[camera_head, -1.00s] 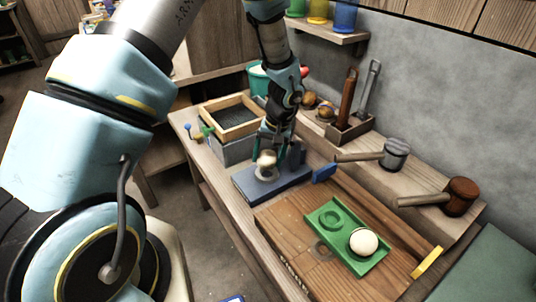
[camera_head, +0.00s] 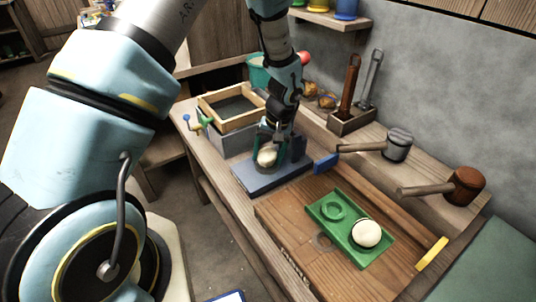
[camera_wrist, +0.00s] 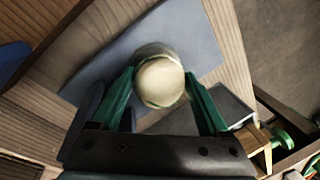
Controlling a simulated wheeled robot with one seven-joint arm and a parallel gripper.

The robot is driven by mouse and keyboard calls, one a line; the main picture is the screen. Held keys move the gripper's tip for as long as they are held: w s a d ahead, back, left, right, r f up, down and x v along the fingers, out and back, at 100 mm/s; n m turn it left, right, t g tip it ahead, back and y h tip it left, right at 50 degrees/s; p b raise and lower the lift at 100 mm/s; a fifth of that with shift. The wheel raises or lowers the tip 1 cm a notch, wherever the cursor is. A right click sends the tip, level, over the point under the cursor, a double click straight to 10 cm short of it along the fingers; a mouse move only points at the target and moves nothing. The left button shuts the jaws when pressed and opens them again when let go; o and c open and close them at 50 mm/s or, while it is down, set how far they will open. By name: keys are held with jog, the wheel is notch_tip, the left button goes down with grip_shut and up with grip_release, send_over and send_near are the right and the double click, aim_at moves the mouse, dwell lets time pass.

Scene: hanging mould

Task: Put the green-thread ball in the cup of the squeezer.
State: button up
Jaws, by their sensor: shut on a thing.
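The squeezer is a blue-grey plate (camera_head: 262,181) with a blue handle (camera_head: 325,163), on the bench; the plate also shows in the wrist view (camera_wrist: 110,72). My gripper (camera_head: 267,158) is shut on a cream ball (camera_head: 266,154), its green fingers on either side of it in the wrist view. A faint greenish line shows near the ball's lower edge (camera_wrist: 160,84). The ball is at the squeezer's grey cup (camera_wrist: 153,49), whose far rim shows just behind it. The ball hides most of the cup, and I cannot tell whether it rests on the bottom.
A green tray (camera_head: 345,247) with a ring and another cream ball (camera_head: 366,233) lies on a wooden board to the right. Two mallets (camera_head: 398,145) (camera_head: 464,186) lie on the back ledge. A wooden-framed box (camera_head: 232,125) stands behind the squeezer. A tool holder (camera_head: 350,121) stands against the wall.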

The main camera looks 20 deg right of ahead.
jog(key=o, duration=1.3)
jog(key=shift+o, duration=0.2)
jog(key=shift+r, duration=0.15)
notch_tip(320, 180, up, 10)
jog(key=s+d+b, duration=0.1)
jog(key=d+b, duration=0.1)
jog(key=shift+r, duration=0.2)
jog(key=shift+a, duration=0.15)
jog(key=w+a+r+n+h, duration=0.1)
jog(key=w+a+r, duration=0.1)
jog(key=a, duration=0.6)
jog(key=w+a+r+n, duration=0.1)
jog(key=a+r, duration=0.2)
jog(key=a, duration=0.4)
jog(key=s+a+r+n, duration=0.1)
jog(key=s+a, duration=0.1)
jog(key=a, duration=0.6)
jog(key=s+a+r+n+h, duration=0.1)
jog(key=s+a, duration=0.2)
jog(key=a, duration=0.6)
jog(key=shift+s+a+r+n+t, duration=0.2)
jog(key=shift+s+r+n+t, duration=0.05)
jog(key=shift+r+n+t, duration=0.1)
